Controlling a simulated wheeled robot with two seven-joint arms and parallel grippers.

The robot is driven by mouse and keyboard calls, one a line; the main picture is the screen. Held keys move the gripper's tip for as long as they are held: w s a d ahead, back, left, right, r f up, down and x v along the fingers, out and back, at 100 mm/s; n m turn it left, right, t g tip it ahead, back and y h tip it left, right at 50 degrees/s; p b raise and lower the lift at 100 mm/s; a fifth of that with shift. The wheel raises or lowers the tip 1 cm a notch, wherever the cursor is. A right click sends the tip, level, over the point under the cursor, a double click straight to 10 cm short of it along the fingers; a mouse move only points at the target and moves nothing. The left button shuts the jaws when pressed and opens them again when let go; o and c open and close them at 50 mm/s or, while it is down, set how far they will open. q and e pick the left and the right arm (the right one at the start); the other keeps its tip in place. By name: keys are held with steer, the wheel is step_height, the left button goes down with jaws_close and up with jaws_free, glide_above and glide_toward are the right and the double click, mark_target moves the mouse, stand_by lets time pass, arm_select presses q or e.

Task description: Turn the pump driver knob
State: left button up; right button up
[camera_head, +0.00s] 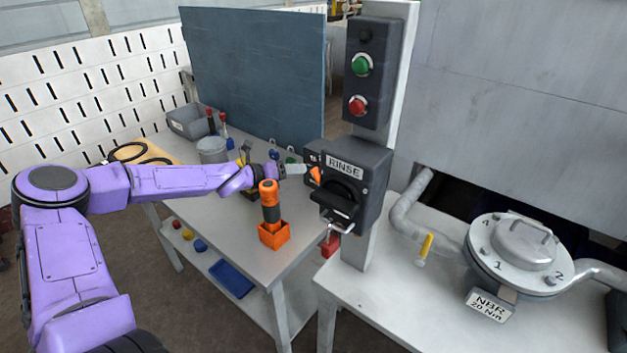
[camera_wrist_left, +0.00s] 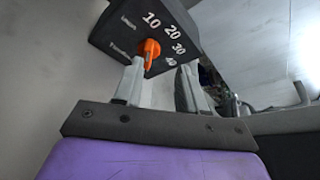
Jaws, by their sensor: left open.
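The pump driver knob is a small orange pointer knob (camera_wrist_left: 150,52) on a dark box (camera_wrist_left: 120,28) marked 10, 20, 30 and a partly hidden number. In the head view, the orange knob (camera_head: 315,175) shows just left of the RINSE box, and the RINSE box partly hides the dark box. My left gripper (camera_head: 294,170) reaches in from the left with its tips close to the knob. In the left wrist view, the two fingers of my left gripper (camera_wrist_left: 160,70) are apart, with the knob just ahead, nearer the left finger. I cannot tell whether they touch. My right gripper is out of view.
The RINSE switch box (camera_head: 345,185) and the green and red button panel (camera_head: 367,75) stand right of the gripper. An orange-handled tool in an orange holder (camera_head: 274,236) stands on the bench (camera_head: 215,218) close below the arm. A metal lidded vessel (camera_head: 515,250) is at the right.

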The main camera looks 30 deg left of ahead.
mark_target(313, 176)
arm_select(q)
steer(key=w+f+b, duration=0.1)
steer(key=w, duration=0.1)
steer(key=w+d+f+b, duration=0.1)
steer(key=w+f, duration=0.1)
steer(key=w+d+f, duration=0.1)
steer(key=w+f, duration=0.1)
steer(key=shift+w+d+b, duration=0.15)
steer(key=shift+w+b, duration=0.05)
steer(key=shift+b, duration=0.2)
steer(key=shift+w, duration=0.2)
steer(key=shift+r, duration=0.1)
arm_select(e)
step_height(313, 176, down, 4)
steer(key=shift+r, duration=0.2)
arm_select(q)
jaws_close()
